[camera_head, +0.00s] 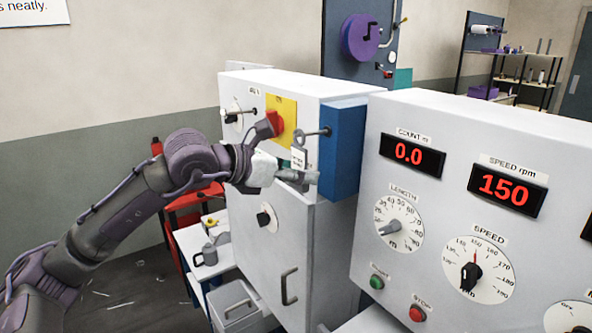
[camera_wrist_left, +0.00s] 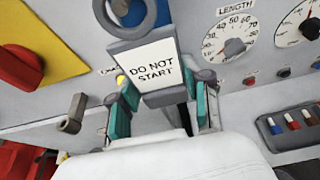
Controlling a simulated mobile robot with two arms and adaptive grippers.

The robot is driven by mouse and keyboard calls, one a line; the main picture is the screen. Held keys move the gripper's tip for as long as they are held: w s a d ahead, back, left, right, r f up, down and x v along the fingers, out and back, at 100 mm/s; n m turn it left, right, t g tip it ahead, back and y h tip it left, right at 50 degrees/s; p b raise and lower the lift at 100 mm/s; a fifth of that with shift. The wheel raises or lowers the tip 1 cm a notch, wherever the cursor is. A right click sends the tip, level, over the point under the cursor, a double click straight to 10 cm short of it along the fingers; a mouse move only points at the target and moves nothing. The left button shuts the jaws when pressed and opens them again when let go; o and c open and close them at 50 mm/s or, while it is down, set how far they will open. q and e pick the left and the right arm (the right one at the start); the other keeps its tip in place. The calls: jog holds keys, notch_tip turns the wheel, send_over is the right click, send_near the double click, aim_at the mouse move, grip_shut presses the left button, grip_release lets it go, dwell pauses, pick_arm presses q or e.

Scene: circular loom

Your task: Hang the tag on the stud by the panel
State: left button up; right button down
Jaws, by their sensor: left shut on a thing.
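The tag (camera_wrist_left: 152,68) is a white plate reading "DO NOT START" in a grey frame, with a grey ring at its top. In the head view the tag (camera_head: 299,158) stands upright above my left gripper (camera_head: 308,179). My left gripper (camera_wrist_left: 163,105) is shut on the tag's lower part, one teal-padded finger at each side. A dark stud (camera_head: 313,133) with a round end sticks out near the blue panel (camera_head: 342,152). The tag's ring shows just below and left of this stud in the picture; whether they touch cannot be told. My right gripper is out of view.
A red switch handle (camera_head: 268,124) on a yellow plate (camera_head: 284,115) is close beside my left arm. Another stud (camera_head: 240,113) is further left on the white cabinet (camera_head: 290,220). The control panel (camera_head: 450,150) with dials and displays stands to the right.

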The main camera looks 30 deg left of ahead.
pick_arm(q)
jog(key=shift+f+b, duration=0.25)
jog(key=shift+b, duration=0.2)
dwell(0.3)
jog(key=o, duration=1.4)
jog(key=shift+c, duration=0.2)
jog(key=shift+s+a+b, duration=0.1)
jog(key=shift+s+b, duration=0.1)
jog(key=shift+b, duration=0.1)
jog(key=b+v, duration=0.7)
jog(key=v, duration=0.1)
jog(key=shift+s+b, duration=0.35)
